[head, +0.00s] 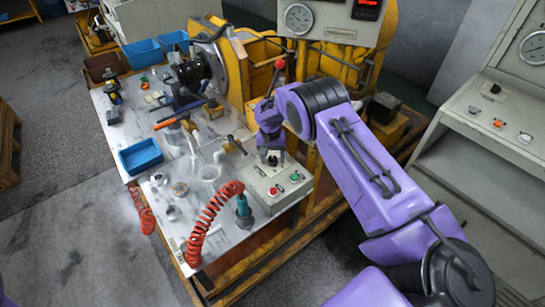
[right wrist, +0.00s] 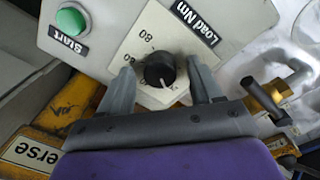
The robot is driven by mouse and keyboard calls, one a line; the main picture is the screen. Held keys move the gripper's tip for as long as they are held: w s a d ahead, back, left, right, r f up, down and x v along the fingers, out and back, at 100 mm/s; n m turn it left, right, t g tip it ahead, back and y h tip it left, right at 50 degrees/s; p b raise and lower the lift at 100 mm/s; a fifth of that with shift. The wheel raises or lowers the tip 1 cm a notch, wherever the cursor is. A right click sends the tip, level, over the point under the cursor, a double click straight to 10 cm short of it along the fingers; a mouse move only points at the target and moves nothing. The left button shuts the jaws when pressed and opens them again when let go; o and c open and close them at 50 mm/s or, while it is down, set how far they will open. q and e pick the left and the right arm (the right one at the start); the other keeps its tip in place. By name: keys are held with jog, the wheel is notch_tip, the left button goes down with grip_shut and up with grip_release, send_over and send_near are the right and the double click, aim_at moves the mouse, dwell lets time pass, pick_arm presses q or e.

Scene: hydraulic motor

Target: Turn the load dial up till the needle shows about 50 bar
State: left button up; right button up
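The load dial (right wrist: 160,70) is a black knob with a white pointer line on a pale scale plate marked "Load Nm" in the right wrist view. It sits on the control box (head: 266,198), and its top shows small in the head view (head: 272,160). My right gripper (right wrist: 163,78) has one grey finger on each side of the knob, with gaps visible on both sides. It also shows in the head view (head: 270,153), pointing down over the box. The pressure gauge (head: 298,18) is a white round dial on the upper panel; its needle is too small to read. My left gripper is out of view.
A green Start button (right wrist: 71,21) lies beside the dial; a red button (head: 273,191) also sits on the box. A red-tipped lever (head: 279,66) stands behind my right gripper. A red coiled hose (head: 208,215) and brass-handled valve (head: 231,145) are close to the box's left.

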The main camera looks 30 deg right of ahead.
aim_at(271, 158)
notch_tip(271, 158, up, 10)
jog(key=b, duration=0.2)
jog(key=shift+w+a+r, duration=0.15)
jog(key=shift+a+r, duration=0.05)
jog(key=shift+r, duration=0.05)
dwell(0.3)
